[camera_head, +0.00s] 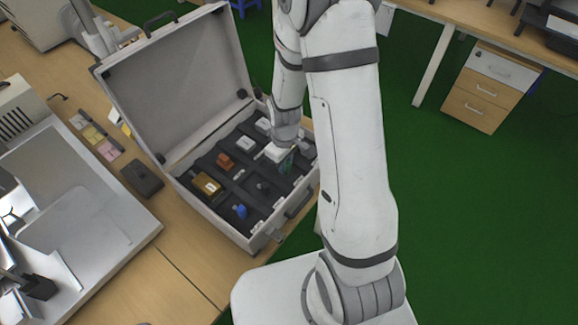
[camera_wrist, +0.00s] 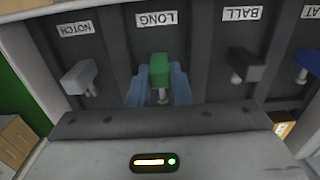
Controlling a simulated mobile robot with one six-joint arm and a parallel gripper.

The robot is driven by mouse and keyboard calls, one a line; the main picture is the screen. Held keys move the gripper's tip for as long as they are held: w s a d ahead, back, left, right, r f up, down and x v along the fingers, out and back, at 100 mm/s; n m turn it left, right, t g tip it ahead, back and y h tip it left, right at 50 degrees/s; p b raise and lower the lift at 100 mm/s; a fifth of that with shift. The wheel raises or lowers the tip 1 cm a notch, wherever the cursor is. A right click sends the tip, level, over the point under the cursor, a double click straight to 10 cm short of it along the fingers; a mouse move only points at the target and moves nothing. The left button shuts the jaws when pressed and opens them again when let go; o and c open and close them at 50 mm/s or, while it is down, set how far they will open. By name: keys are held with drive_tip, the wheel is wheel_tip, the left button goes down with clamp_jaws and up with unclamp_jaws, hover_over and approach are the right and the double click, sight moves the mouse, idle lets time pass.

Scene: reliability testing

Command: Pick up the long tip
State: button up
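The long tip is a green block (camera_wrist: 159,66) with a pale stem, seated in the case slot under the label LONG (camera_wrist: 157,19) in the wrist view. My gripper (camera_wrist: 159,84) has its two bluish fingers on either side of this tip, very close to its sides. I cannot tell whether the fingers press on it or only flank it. In the head view my gripper (camera_head: 286,162) reaches down into the right part of the open case, and a little green shows at its fingers. The tip still appears to be in its slot.
The open grey case (camera_head: 262,233) stands on a wooden table, its lid (camera_head: 180,85) raised behind. A grey tip (camera_wrist: 78,78) under NOTCH and a dark tip (camera_wrist: 246,66) under BALL flank the green one. A blue tip (camera_wrist: 308,60) is further right. Dark dividers separate the slots.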

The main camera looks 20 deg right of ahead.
clamp_jaws()
drive_tip(key=shift+r, duration=0.2)
